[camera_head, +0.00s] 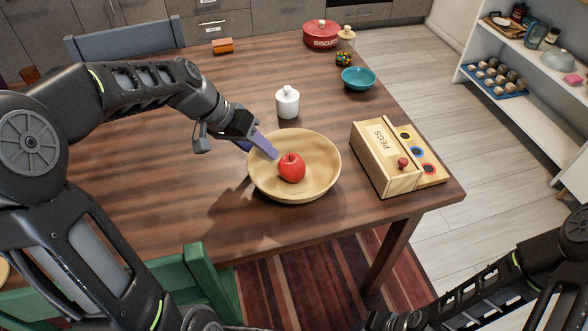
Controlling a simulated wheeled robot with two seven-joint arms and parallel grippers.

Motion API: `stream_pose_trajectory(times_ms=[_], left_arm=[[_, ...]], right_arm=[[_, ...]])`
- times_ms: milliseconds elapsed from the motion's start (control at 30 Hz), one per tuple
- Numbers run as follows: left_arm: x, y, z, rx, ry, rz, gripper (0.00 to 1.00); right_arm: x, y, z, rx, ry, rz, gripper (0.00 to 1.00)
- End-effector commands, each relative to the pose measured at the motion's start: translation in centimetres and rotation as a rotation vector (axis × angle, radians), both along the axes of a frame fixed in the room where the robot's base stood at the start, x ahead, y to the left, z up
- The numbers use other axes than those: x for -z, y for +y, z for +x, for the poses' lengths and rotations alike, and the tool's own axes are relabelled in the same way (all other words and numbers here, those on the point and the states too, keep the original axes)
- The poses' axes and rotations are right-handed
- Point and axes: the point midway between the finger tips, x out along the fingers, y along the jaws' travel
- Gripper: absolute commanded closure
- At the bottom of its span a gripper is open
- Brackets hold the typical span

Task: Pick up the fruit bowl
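The fruit bowl (318,178) is a wide, shallow, light wooden bowl on the dark wooden table, near its front edge. A red apple (291,168) lies inside it. My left gripper (262,147) is at the bowl's upper left rim. One purple finger reaches over the rim into the bowl, and another purple part shows just left of it, partly hidden. I cannot tell whether the fingers touch the rim or how far apart they are. My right arm shows at the lower right, but its gripper's fingers are not visible.
A wooden pegs box (372,158) stands right of the bowl. A white lidded jar (287,102) and a teal bowl (358,78) stand behind it. A green chair (187,281) stands at the table's front left (215,225).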

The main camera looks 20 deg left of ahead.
Motion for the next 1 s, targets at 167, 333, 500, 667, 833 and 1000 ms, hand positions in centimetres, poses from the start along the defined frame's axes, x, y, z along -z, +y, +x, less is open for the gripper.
stream_pose_trajectory(times_ms=[167,333,500,667,833,1000], left_arm=[[-0.03,0.02,0.0,0.0,0.0,0.0,0.61],[-0.03,0.03,0.0,0.0,0.0,0.0,0.61],[-0.03,0.03,0.0,0.0,0.0,0.0,0.71],[-0.03,0.03,0.0,0.0,0.0,0.0,0.84],[-0.03,0.03,0.0,0.0,0.0,0.001,0.98],[-0.02,0.04,-0.01,0.0,0.0,0.001,1.0]], right_arm=[[0.0,0.0,0.0,0.0,0.0,0.0,0.64],[0.0,0.0,0.0,0.0,0.0,0.0,0.64],[0.0,0.0,0.0,0.0,0.0,0.0,0.64],[0.0,0.0,0.0,0.0,0.0,0.0,0.64],[0.0,0.0,0.0,0.0,0.0,0.0,0.64],[0.0,0.0,0.0,0.0,0.0,0.0,0.64]])
